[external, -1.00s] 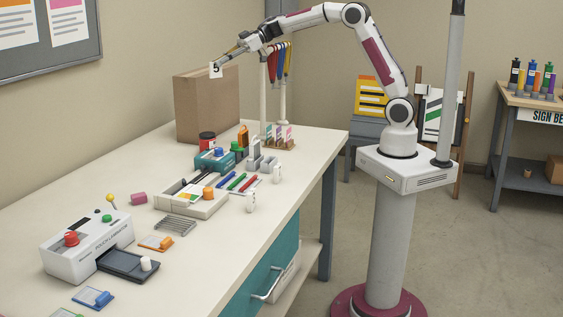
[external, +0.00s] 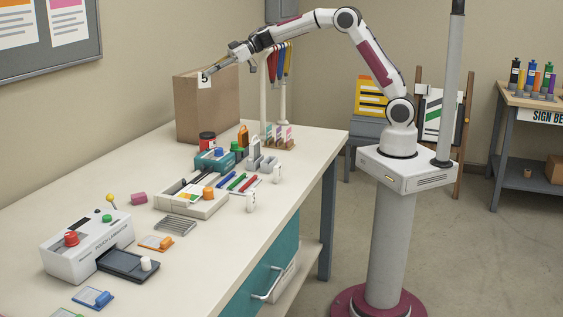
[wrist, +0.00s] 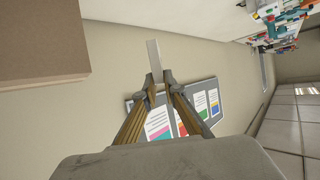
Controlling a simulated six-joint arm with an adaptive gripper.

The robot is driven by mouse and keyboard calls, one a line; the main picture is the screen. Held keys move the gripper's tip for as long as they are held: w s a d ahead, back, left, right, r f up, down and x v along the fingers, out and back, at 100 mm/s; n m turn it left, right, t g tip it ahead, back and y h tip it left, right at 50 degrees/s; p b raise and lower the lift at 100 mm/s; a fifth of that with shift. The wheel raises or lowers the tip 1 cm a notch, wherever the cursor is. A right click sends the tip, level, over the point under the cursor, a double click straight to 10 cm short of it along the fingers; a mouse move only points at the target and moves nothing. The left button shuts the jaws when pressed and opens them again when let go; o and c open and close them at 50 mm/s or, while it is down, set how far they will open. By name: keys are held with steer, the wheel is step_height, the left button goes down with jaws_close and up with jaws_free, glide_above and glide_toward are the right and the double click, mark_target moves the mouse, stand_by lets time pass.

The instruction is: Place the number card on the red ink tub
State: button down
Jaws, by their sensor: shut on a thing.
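The number card (external: 205,81) is a small white card with a black 5 on it. My gripper (external: 211,72) is shut on it and holds it in the air, in front of the upper part of the cardboard box in the external view. In the wrist view the card (wrist: 153,56) stands edge-on between the fingertips (wrist: 158,82). The red ink tub (external: 207,139), a small round tub with a dark top and red side, stands on the bench well below the card, near the box's foot. The tub cannot be made out in the wrist view.
The cardboard box (external: 206,106) stands at the back of the bench. A teal device (external: 214,160) sits just in front of the tub, with an orange item (external: 243,137) to its right. A tool rack (external: 264,95) rises further right. Bench space left of the tub is clear.

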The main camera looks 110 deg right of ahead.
steer(key=shift+f, duration=0.3)
steer(key=shift+f, duration=0.1)
glide_above(213, 133)
step_height(213, 133, down, 14)
steer(key=shift+d, duration=0.2)
stand_by(0.6)
steer(key=shift+w+f, duration=0.1)
steer(key=shift+f, duration=1.8)
steer(key=shift+f, duration=0.1)
steer(key=c, duration=2.1)
jaws_free()
